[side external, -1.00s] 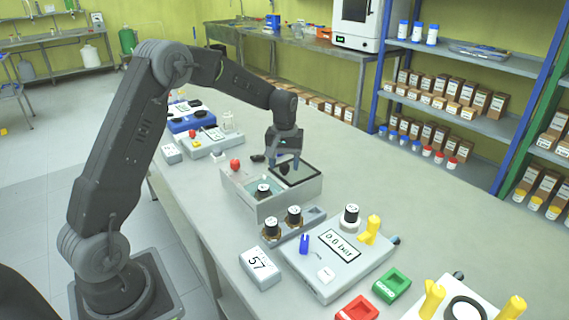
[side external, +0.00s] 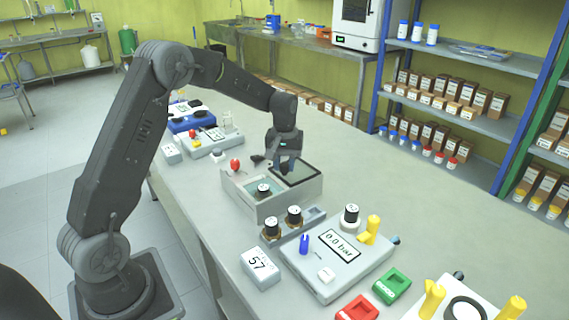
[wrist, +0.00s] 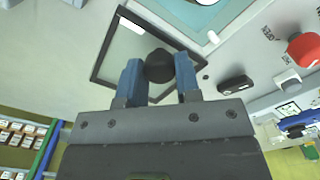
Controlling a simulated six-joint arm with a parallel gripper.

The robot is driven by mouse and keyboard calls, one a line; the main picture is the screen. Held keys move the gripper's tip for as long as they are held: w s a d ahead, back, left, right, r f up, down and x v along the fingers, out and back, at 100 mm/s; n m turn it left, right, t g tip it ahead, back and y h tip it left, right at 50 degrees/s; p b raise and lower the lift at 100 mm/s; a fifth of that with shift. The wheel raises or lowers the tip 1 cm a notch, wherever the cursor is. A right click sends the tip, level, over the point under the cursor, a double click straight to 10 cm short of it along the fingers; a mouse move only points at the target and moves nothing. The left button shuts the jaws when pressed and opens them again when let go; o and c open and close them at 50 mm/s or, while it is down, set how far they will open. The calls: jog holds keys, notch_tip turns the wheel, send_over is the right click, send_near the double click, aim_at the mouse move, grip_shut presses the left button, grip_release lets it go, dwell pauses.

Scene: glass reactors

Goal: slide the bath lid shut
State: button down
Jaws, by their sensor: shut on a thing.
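The bath (side external: 285,204) is a grey box on the bench. Its lid (side external: 305,173) is a glass panel in a black frame, at the right rear part of the bath. The left part is uncovered, and a black-capped vial (side external: 263,190) stands there. In the wrist view, the lid (wrist: 123,45) carries a round black knob (wrist: 159,66). My gripper (wrist: 160,82) has its two blue fingers on either side of the knob, shut on it. In the side view, my gripper (side external: 288,170) hides the knob.
A red knob (side external: 235,165) sits at the bath's back left corner. In front stand a rack with two capped vials (side external: 293,215) and a device with a display (side external: 341,243) and yellow handle (side external: 371,228). The bench (side external: 430,205) to the right of the bath is clear.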

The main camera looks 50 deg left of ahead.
aim_at(249, 177)
jog(key=s, duration=1.1)
jog(key=shift+s, duration=0.15)
jog(key=c, duration=0.8)
grip_release()
jog(key=shift+r, duration=0.1)
notch_tip(249, 177, up, 14)
